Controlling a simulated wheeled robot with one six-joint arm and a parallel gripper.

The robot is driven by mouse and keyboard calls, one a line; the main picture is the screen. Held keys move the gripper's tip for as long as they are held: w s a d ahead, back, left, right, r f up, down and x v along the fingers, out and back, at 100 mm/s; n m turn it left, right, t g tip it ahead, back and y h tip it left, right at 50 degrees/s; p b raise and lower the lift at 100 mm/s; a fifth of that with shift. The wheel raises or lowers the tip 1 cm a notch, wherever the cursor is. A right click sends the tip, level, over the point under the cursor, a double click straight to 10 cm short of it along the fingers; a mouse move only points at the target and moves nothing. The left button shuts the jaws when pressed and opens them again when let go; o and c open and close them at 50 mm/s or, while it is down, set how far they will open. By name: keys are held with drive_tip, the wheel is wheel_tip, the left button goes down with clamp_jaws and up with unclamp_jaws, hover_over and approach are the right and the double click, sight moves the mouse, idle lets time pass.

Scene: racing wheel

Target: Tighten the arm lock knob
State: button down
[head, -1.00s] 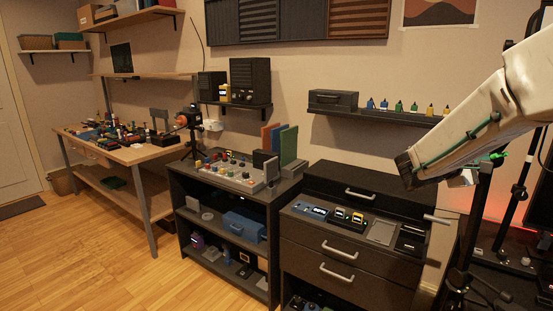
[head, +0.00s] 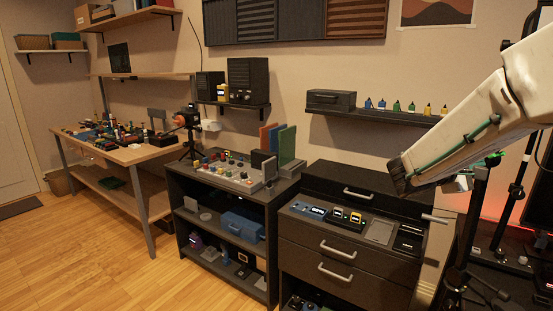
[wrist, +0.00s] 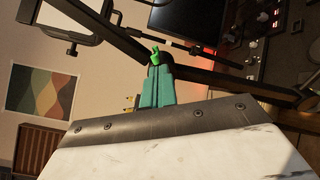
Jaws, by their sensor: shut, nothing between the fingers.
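The arm lock knob is a small bright green knob (wrist: 155,56) on a black jointed stand in the wrist view. In the head view a bright green bit that looks like the same knob (head: 494,158) shows on the dark stand just under my pale arm. My gripper (wrist: 157,74) has teal fingers, shut and empty, with their tips at the near side of the knob. I cannot tell whether they touch it. In the head view my arm hides most of the gripper.
The black stand (head: 480,215) rises at the right, beside a dark desk (head: 510,262). A black drawer cabinet (head: 340,250) stands left of it, with small devices on top. A wall shelf (head: 375,115) with small bottles is behind my arm.

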drive_tip(key=v, duration=0.3)
drive_tip(key=shift+s+a, duration=0.1)
drive_tip(key=shift+a, duration=0.15)
drive_tip(key=s+a+f+m+g+y, duration=0.1)
drive_tip(key=s+f+m+g+y, duration=0.2)
drive_tip(key=s, duration=0.5)
drive_tip(key=s+a+f+m+g+y, duration=0.1)
drive_tip(key=s+f+m+g+y, duration=0.15)
drive_tip(key=s+f+g, duration=0.35)
drive_tip(key=s+a+m+t+y, duration=0.4)
drive_tip(key=s+a+y, duration=0.7)
drive_tip(key=s+a, duration=0.4)
drive_tip(key=shift+s+a+r+t+y, duration=0.15)
drive_tip(key=shift+s+r+t+y, duration=0.15)
drive_tip(key=shift+s, duration=0.55)
